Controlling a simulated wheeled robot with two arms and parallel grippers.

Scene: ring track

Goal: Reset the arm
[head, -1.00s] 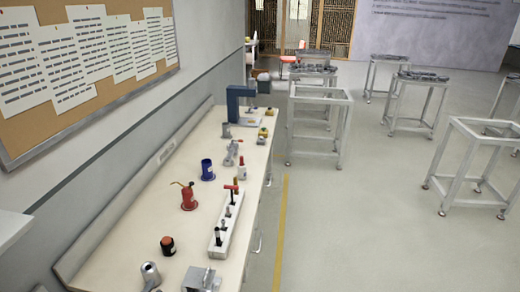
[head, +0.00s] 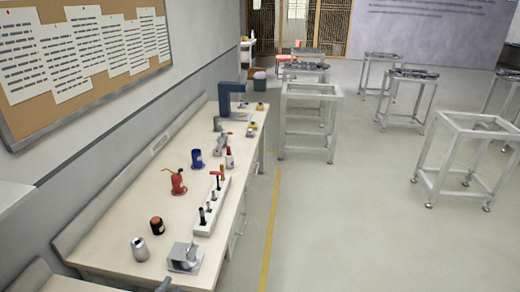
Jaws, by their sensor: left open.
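The task names no object. A small dark grey tip (head: 163,284) of what appears to be my left gripper shows at the bottom edge, in front of the near end of the long workbench (head: 115,228). Most of it is cut off by the frame. It appears empty, and the silver can (head: 140,248) and grey metal block (head: 185,258) on the bench lie beyond it. My right gripper is not in view.
The bench holds a black jar (head: 157,226), red oil can (head: 178,182), blue cup (head: 197,159), white tool rack (head: 211,207) and blue press (head: 231,97). Metal-frame tables (head: 465,160) stand at right. The floor (head: 330,225) beside the yellow line (head: 270,230) is clear.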

